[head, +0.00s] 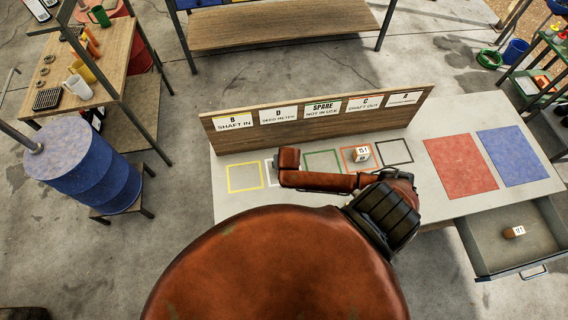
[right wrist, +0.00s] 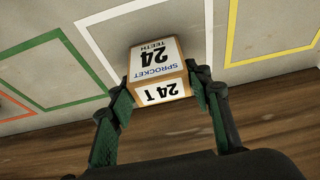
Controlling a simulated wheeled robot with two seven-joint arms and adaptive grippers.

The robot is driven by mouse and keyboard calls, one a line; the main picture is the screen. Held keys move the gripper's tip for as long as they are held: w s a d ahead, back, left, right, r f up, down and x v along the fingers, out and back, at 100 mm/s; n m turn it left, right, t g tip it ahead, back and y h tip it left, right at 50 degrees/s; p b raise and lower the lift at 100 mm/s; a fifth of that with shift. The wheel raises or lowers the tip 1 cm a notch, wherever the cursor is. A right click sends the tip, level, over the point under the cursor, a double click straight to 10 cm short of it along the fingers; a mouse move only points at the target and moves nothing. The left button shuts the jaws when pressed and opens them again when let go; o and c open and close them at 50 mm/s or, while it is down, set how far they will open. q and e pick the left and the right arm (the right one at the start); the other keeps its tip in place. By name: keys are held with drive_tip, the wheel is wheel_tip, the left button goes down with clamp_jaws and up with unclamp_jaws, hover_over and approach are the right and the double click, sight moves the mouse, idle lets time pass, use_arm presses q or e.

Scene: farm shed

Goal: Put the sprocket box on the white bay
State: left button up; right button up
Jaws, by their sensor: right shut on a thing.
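My right gripper (right wrist: 162,86) is shut on the sprocket box (right wrist: 157,60), a small tan box with white labels reading "SPROCKET 24 TEETH" and "24 T". In the right wrist view the box appears over the white bay (right wrist: 209,40), near its left line and lower part. I cannot tell whether it touches the table. In the head view my right arm reaches left across the table and hides the box and most of the white bay (head: 268,174). My left gripper is not in view.
A yellow bay (head: 230,178) and a green bay (head: 322,153) flank the white one. Another labelled box (head: 361,154) sits at the orange bay. A wooden label board (head: 300,139) stands behind the bays. An open drawer (head: 490,255) holds a brown labelled item (head: 513,232).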

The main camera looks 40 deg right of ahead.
drive_tip(key=o, duration=1.2)
drive_tip(key=shift+o, duration=0.2)
drive_tip(key=v, duration=1.2)
